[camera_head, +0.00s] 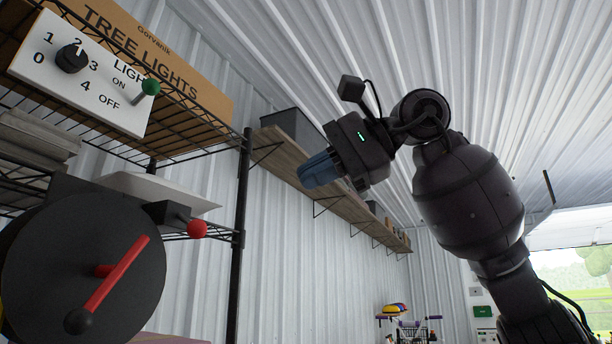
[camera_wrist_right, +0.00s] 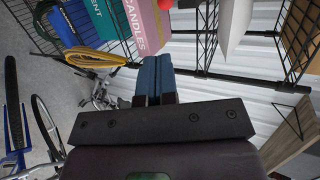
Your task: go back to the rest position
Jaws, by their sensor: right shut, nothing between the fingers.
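My right gripper (camera_head: 321,168) is raised in front of the wall, to the right of the wire rack in the head view. Its blue fingers are together and empty, and they also show in the right wrist view (camera_wrist_right: 154,78). The gripper touches nothing that I can see. My left gripper is not in view.
A wire rack (camera_head: 243,190) at left bears a white switch panel (camera_head: 40,62) and a "TREE LIGHTS" box (camera_head: 150,50). A black disc with a red lever (camera_head: 118,275) is at lower left. A wooden wall shelf (camera_head: 345,205) runs behind my gripper. A pink box (camera_wrist_right: 146,25) shows in the wrist view.

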